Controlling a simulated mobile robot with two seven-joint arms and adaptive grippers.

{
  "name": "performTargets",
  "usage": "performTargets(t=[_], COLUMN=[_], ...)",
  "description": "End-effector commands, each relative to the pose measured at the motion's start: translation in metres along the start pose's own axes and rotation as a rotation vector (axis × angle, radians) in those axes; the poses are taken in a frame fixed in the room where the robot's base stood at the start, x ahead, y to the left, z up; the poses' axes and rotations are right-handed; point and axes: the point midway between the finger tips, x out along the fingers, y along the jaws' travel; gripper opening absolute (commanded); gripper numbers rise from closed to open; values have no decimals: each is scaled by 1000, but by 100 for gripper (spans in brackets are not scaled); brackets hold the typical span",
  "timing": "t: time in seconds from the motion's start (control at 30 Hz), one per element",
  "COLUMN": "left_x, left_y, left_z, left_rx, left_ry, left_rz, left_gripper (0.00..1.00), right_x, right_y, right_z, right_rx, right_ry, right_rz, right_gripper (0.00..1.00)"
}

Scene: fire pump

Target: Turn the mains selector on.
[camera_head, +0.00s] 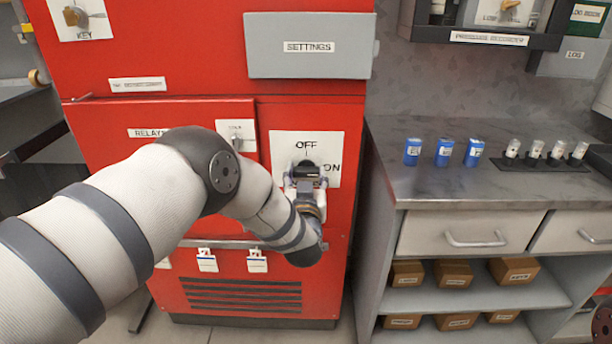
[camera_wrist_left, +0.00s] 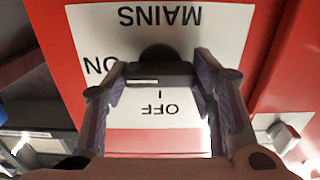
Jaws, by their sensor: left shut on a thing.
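The mains selector (camera_head: 306,169) is a dark knob on a white plate (camera_head: 285,145) on the front of the red cabinet. The plate reads OFF above the knob and ON to its right. In the left wrist view the plate appears upside down with MAINS, OFF and ON legible, and the dark selector (camera_wrist_left: 158,72) lies between the fingers. My left gripper (camera_head: 305,180) is at the knob, its two fingers on either side, shut on it. The wrist view also shows the left gripper (camera_wrist_left: 160,85). The knob's exact pointing direction is hard to tell. My right gripper is not in view.
A grey SETTINGS box (camera_head: 308,46) juts out above the plate. A RELAYS door (camera_head: 110,115) is at left, with a handle bar and hanging tags below. At right a grey counter (camera_head: 450,180) holds blue boxes (camera_head: 443,152) and a rack of white-capped vials (camera_head: 545,163).

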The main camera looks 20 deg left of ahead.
Motion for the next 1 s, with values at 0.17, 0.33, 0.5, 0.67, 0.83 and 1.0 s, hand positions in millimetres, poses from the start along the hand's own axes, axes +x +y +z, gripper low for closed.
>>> performTargets(t=[0.17,0.33,0.5,0.67,0.83,1.0], left_x=[1,1,0,0,-8,-51], left_y=[0,0,0,0,1,1], left_z=[-2,-2,-1,0,1,0], left_rx=[2,1,1,1,1,2], left_ry=[3,3,2,1,-3,-4], left_rz=[-1,0,0,0,1,4], left_gripper=[24,24,72,72,72,72], right_x=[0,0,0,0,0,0], right_y=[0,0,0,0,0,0], right_z=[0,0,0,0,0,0], right_rx=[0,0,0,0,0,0], right_ry=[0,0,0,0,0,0], right_rz=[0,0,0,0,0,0], right_gripper=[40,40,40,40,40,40])
